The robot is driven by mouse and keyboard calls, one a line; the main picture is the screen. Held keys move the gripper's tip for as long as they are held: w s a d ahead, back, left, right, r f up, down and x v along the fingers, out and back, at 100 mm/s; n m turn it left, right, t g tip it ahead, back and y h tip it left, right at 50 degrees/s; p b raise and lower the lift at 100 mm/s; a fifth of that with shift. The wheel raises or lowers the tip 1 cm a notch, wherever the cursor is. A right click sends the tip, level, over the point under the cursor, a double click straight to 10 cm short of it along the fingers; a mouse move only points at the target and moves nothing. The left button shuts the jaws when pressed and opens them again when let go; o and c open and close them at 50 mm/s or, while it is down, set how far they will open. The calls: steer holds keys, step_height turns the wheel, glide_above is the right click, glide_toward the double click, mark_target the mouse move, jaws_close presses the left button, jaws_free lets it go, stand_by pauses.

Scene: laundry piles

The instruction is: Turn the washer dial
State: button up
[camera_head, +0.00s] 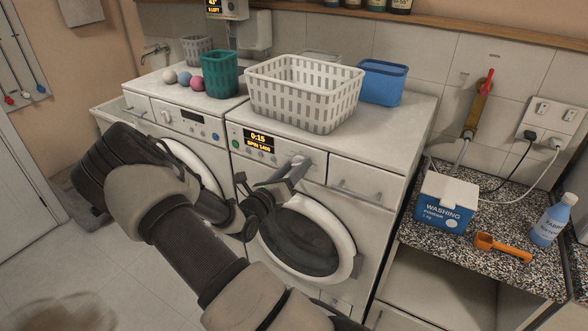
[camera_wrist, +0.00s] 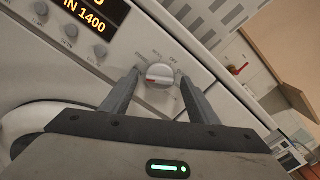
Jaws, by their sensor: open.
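The washer (camera_head: 385,222) is the right of two white machines, with an amber display (camera_head: 258,142) reading 0:15 and SPIN 1400. In the wrist view its dial (camera_wrist: 160,74) is a round light knob with a small red mark, set in the panel with printed labels around it. My gripper (camera_wrist: 158,80) is open, with one finger on each side of the dial. Whether the fingers touch it I cannot tell. In the head view my gripper (camera_head: 297,168) reaches the control panel and largely hides the dial.
A white laundry basket (camera_head: 302,92), a blue basket (camera_head: 382,82) and a green basket (camera_head: 220,74) stand on the machine tops. Small buttons (camera_wrist: 70,30) lie left of the dial. The washer's round door (camera_head: 345,240) is below my gripper. A washing powder box (camera_head: 446,203) stands on the right counter.

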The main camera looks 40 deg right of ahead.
steer(key=b+v, duration=0.1)
steer(key=v, duration=1.6)
steer(key=shift+a, duration=0.2)
steer(key=shift+s, duration=0.1)
